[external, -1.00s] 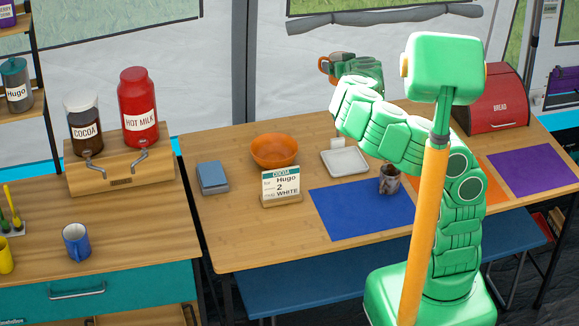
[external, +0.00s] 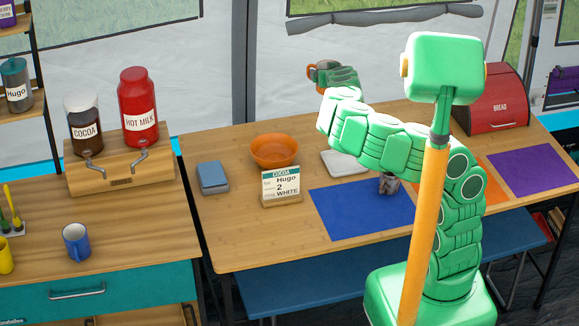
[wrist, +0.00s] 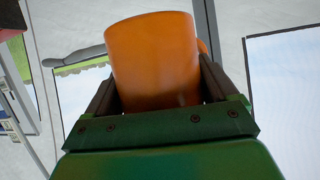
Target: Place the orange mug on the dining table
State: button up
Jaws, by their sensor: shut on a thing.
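The orange mug (external: 314,76) is held up in the air, above the far side of the dining table (external: 231,238). My gripper (external: 328,75) is shut on it. In the wrist view the orange mug (wrist: 155,62) sits between the two fingers of my gripper (wrist: 160,95), and a bit of its handle shows at its right. In the external view my gripper partly hides the mug.
On the table are an orange bowl (external: 274,150), a cocoa card (external: 281,185), a blue-grey box (external: 212,177), a white tray (external: 340,163), a patterned mug (external: 389,185) partly behind my arm, and a red bread box (external: 497,98). Blue (external: 345,212) and purple (external: 533,172) mats are bare.

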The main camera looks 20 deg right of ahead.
aim_at(321, 92)
jog(key=a, duration=0.1)
jog(key=s+a, duration=0.1)
jog(key=s+a+h, duration=0.1)
jog(key=shift+f+m, duration=0.3)
jog(key=shift+m, duration=0.1)
jog(key=s+a+m+g+h, duration=0.25)
jog(key=s+a, duration=0.35)
jog(key=s, duration=0.3)
jog(key=s+a+m+g+h, duration=0.1)
jog(key=s+a+m+h, duration=0.3)
jog(key=s, duration=0.4)
jog(key=s+a+r+m+g+h, duration=0.1)
jog(key=s+a+r, duration=0.15)
jog(key=s, duration=0.45)
jog(key=s+a+r+m+g+h, duration=0.1)
jog(key=s+r, duration=0.2)
jog(key=s, duration=0.3)
notch_tip(321, 92, down, 26)
dwell(0.5)
jog(key=shift+f+n+t, duration=0.1)
jog(key=shift+n+t, duration=0.15)
